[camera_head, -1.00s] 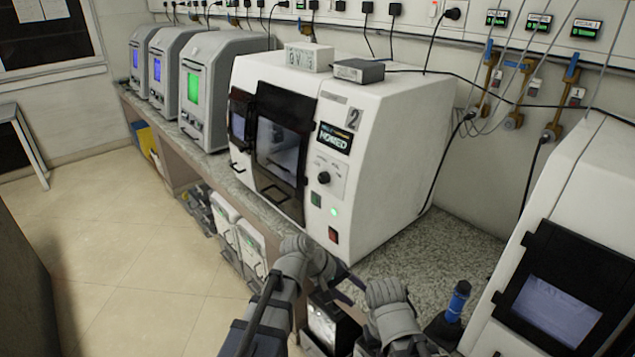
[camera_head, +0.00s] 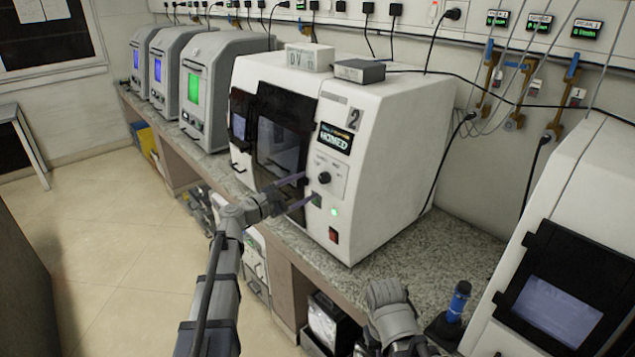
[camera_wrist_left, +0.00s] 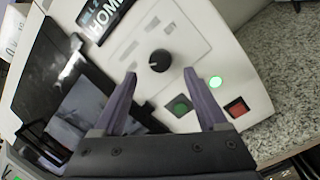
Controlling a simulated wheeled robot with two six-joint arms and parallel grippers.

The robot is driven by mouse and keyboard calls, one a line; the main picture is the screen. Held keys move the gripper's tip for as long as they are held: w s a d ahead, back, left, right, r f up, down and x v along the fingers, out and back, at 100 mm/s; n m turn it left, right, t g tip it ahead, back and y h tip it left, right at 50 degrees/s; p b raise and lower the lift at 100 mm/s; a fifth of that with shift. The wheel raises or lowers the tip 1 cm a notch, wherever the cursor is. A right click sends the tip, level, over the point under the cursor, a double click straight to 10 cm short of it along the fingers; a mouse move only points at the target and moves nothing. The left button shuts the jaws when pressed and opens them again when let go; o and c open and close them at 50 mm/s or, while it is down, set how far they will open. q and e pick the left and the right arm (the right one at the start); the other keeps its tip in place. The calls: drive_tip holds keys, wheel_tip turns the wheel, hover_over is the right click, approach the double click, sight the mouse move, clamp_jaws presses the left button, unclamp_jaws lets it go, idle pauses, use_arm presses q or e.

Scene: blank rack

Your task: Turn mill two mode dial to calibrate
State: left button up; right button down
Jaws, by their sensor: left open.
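Mill two (camera_head: 390,150) is the white machine marked 2, with a dark door and a display reading HOMED. Its black mode dial (camera_head: 324,178) sits on the front panel below the display. The dial also shows in the left wrist view (camera_wrist_left: 160,60), just beyond the fingertips and between their lines. My left gripper (camera_head: 309,188) is open and empty in front of the panel, its two fingers apart. The dial's labels are too small to read. My right arm shows at the bottom, but its fingers are not visible.
Below the dial are a green button (camera_wrist_left: 179,106), a lit green lamp (camera_wrist_left: 216,82) and a red switch (camera_wrist_left: 237,107). Two small boxes (camera_head: 309,57) lie on top of the mill. A blue-handled tool (camera_head: 458,300) stands on the bench at right, beside another white machine (camera_head: 580,240).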

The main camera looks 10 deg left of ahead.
sight(322, 179)
use_arm(q)
drive_tip(key=shift+x, duration=2.65)
clamp_jaws()
